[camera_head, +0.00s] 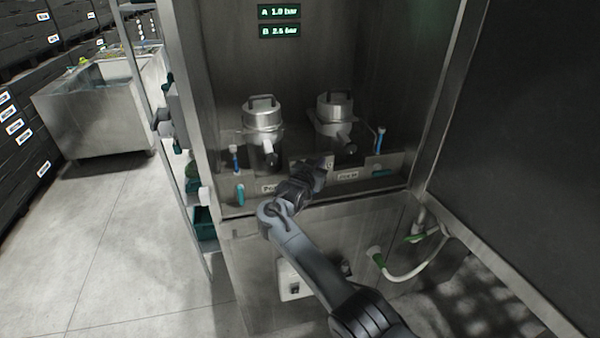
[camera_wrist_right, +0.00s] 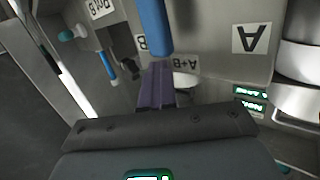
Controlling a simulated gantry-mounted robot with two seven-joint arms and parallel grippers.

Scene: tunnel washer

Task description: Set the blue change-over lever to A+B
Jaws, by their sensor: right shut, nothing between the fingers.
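The blue change-over lever (camera_wrist_right: 155,25) reaches in from the top edge of the right wrist view. Its free end lies near the fingers; I cannot tell if they touch. Plate labels appear upside down: A (camera_wrist_right: 251,38) right of the lever, A+B (camera_wrist_right: 188,62) just right of its free end, and B (camera_wrist_right: 142,42) just left, partly covered. My right gripper (camera_wrist_right: 157,85) is shut and empty below the lever's end. In the head view my right gripper (camera_head: 322,167) is at the panel between two metal filter housings and hides the lever. My left gripper is out of view.
The filter housings (camera_head: 263,114) (camera_head: 334,107) stand behind the panel, with small blue-handled valves (camera_head: 236,159) (camera_head: 380,139) on either side. Green displays (camera_head: 279,12) read A 1.0 bar and B 2.5 bar. Cabinet walls bound both sides. A hose (camera_head: 410,272) hangs below right.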

